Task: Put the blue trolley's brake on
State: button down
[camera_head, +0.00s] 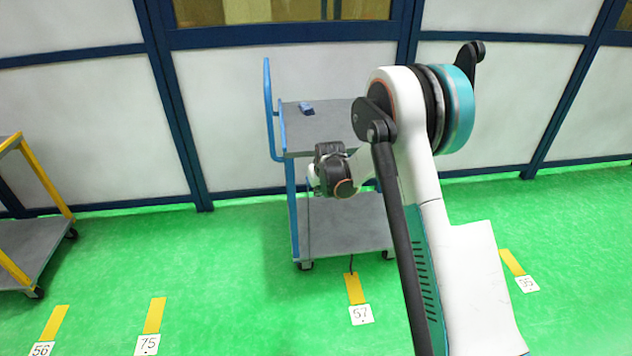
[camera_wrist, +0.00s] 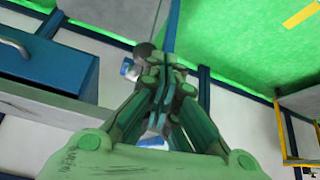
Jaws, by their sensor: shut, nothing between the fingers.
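The blue trolley (camera_head: 291,215) stands upright against the panelled wall in the head view, with two grey shelves and a blue push handle (camera_head: 268,95) at its left. My arm covers its right part. A front caster (camera_head: 305,265) shows at its left and another (camera_head: 388,254) at its right. A short dark piece (camera_head: 351,264) hangs below its lower shelf; I cannot tell whether it is the brake. My gripper (camera_wrist: 174,68) is shut and empty in the wrist view. In the head view my wrist is in front of the trolley, between its shelves, and the fingers are hardly visible.
A small blue item (camera_head: 306,107) lies on the top shelf. A yellow trolley (camera_head: 40,235) stands at the far left. In the wrist view a dark blue drawer-like box (camera_wrist: 50,68) is at the left. The green floor before the trolley is clear, with numbered yellow marks.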

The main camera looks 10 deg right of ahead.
jog(key=s+f+p, duration=0.1)
jog(key=s, duration=0.5)
jog(key=shift+s, duration=0.35)
jog(key=shift+f, duration=0.1)
jog(key=s+a+f+v, duration=0.1)
jog(key=v, duration=2.7)
jog(key=s+d+r, duration=0.1)
jog(key=s+r, duration=0.1)
jog(key=s, duration=1)
jog(key=s+r+m+t, duration=0.1)
jog(key=s+r, duration=0.1)
jog(key=s, duration=1)
jog(key=shift+s+d+r+m, duration=0.2)
jog(key=shift+d+m, duration=0.1)
jog(key=shift+d, duration=0.1)
